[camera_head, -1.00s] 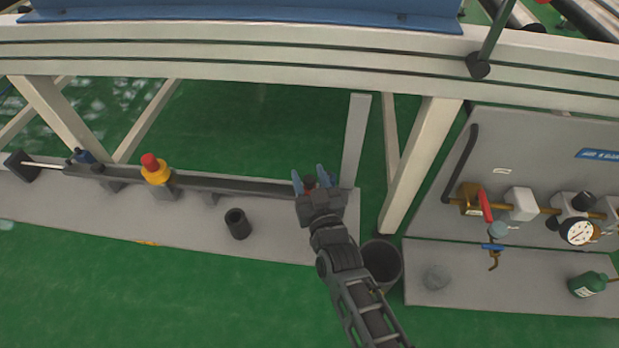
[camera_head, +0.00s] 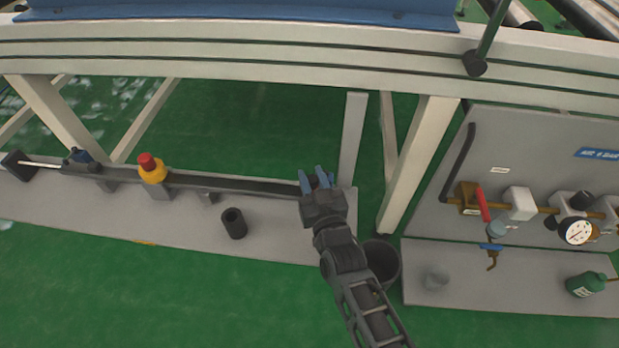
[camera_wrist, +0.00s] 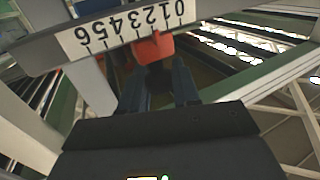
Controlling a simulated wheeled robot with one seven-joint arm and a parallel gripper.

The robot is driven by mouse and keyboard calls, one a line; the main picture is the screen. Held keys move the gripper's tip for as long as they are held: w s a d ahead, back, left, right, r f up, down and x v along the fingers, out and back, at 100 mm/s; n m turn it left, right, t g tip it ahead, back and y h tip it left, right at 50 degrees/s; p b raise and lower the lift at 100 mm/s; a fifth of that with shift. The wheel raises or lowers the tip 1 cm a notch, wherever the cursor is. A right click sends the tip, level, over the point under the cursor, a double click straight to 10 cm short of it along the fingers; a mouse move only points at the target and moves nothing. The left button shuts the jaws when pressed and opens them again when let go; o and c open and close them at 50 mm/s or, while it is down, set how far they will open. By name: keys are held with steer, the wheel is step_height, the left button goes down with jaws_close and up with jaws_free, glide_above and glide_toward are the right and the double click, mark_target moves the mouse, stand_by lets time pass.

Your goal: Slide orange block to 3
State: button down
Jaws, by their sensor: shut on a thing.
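The orange-red block (camera_wrist: 154,47) sits against the lower edge of a white number scale (camera_wrist: 125,25) in the wrist view. The scale reads 0 to 6 and appears upside down, with 0 at the right. The block's narrow tip is near the 2 mark. My gripper (camera_wrist: 157,72) is shut on the block, one dark finger on each side. In the head view my gripper (camera_head: 318,180) is at the right end of the dark rail (camera_head: 240,186); its blue fingers point away and hide the block there.
A black cup (camera_head: 233,223) stands on the grey plate in front. A dark bin (camera_head: 383,262) is beside my arm. A white post (camera_head: 352,140) rises behind my gripper. A valve panel (camera_head: 540,170) is at the right.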

steer(key=shift+d+r, duration=0.2)
steer(key=shift+d, duration=0.4)
steer(key=c, duration=0.9)
jaws_free()
steer(key=p+v, duration=0.2)
steer(key=v, duration=0.5)
steer(key=shift+s+p, duration=0.4)
steer(key=shift+d+f, duration=0.1)
